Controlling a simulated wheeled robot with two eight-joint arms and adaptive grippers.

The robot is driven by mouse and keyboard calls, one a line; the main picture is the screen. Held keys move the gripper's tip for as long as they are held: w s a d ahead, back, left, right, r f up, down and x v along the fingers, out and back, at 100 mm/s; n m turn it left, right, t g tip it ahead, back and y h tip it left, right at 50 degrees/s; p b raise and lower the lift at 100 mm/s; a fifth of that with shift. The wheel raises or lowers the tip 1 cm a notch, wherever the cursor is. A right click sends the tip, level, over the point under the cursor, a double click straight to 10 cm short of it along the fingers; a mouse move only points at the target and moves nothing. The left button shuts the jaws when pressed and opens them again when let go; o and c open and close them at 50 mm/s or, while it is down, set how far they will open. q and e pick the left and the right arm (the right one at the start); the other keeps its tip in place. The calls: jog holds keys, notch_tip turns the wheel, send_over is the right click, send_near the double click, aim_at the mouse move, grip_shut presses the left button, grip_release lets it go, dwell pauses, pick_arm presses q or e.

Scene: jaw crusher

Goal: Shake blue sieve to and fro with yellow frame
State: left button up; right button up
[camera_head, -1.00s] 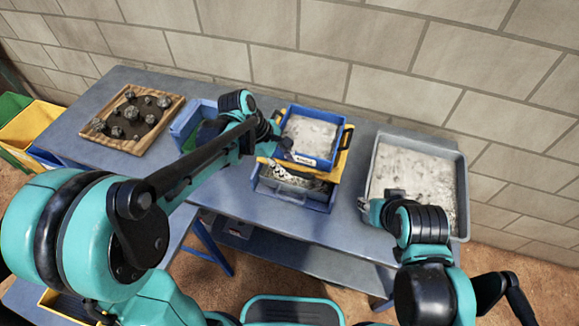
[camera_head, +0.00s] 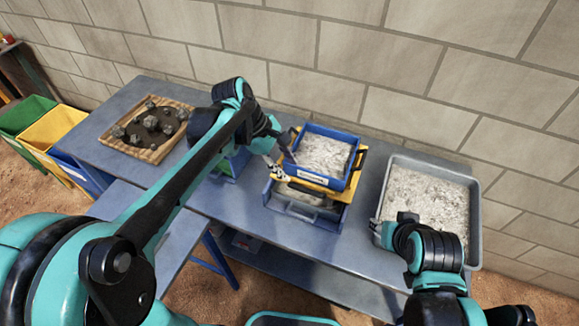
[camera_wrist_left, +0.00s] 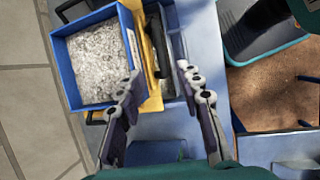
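The blue sieve (camera_head: 312,178) is full of pale grit and sits in the yellow frame (camera_head: 318,190), over a lower blue bin (camera_head: 302,212). The sieve (camera_wrist_left: 64,78) and frame (camera_wrist_left: 151,98) also show in the left wrist view. My left gripper (camera_head: 281,160) is at the frame's left side.
The grey tray (camera_head: 476,215) of pale grit stands right on the table. A wooden tray (camera_head: 140,152) with several dark rocks lies left. Another blue bin (camera_head: 233,166) is partly behind my left arm. Green (camera_head: 24,115) and yellow (camera_head: 55,128) bins stand beyond the table's left end.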

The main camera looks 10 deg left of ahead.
aim_at(305, 189)
pick_arm(q)
jog(key=b+x, duration=0.1)
jog(key=x, duration=0.9)
jog(key=shift+d+f, duration=0.2)
jog(key=shift+f, duration=0.2)
grip_shut()
